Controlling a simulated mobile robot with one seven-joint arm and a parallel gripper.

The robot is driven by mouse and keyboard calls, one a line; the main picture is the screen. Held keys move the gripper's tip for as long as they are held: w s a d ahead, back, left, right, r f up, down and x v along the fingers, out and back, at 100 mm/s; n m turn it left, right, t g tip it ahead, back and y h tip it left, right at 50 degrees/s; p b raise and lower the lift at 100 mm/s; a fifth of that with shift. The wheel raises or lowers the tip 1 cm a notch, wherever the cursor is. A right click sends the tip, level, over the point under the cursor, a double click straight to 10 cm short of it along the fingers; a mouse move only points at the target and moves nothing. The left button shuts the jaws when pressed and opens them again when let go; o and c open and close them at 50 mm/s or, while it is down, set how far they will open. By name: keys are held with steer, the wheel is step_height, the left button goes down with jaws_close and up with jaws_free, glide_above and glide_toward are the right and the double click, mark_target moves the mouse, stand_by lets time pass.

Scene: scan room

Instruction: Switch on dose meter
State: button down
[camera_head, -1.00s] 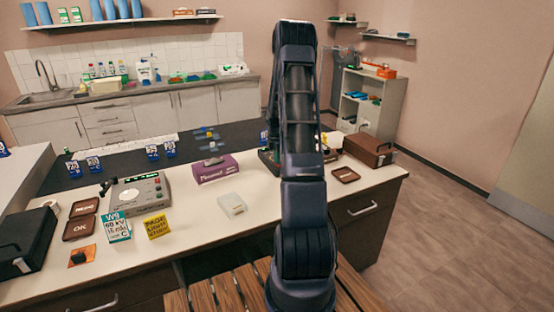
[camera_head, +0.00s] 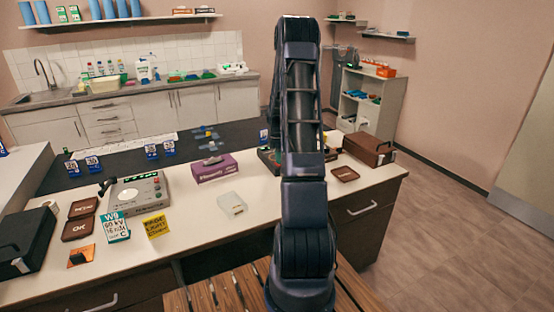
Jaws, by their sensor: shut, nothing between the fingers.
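A grey instrument (camera_head: 128,196) with a round dial and small red marks on its top panel lies on the light counter at the left. It may be the dose meter; its labels are too small to read. A small white box-shaped object (camera_head: 232,205) lies flat on the counter, to the right of the instrument. My arm rises through the middle of the picture and bends away over the counter. My gripper is not visible; the arm hides that part of the scene.
A teal-and-white card (camera_head: 115,229) and a yellow card (camera_head: 156,227) stand in front of the instrument. Brown trays (camera_head: 79,228), a black case (camera_head: 27,243) and a purple box (camera_head: 214,169) are also there. A brown case (camera_head: 369,149) stands at the right end.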

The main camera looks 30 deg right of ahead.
step_height(320, 180, up, 12)
steer(key=w, duration=0.2)
steer(key=s+a+r+m+t, duration=0.1)
steer(key=s+a+r+m, duration=0.1)
steer(key=s+a+r, duration=0.3)
steer(key=s+a+r+m, duration=0.2)
steer(key=s+a+r, duration=0.15)
steer(key=r, duration=0.45)
steer(key=s+a+r+m+t+h, duration=0.1)
steer(key=s+a+r+m+t, duration=0.1)
steer(key=s+a+r+m, duration=0.55)
steer(key=s+a+m+t, duration=0.1)
steer(key=s+a+m, duration=0.2)
steer(key=s, duration=0.9)
steer(key=s+a+f+m+t+y, duration=0.1)
steer(key=s+a+m, duration=0.2)
steer(key=s, duration=0.9)
steer(key=shift+a+f, duration=0.2)
steer(key=shift+a, duration=0.85)
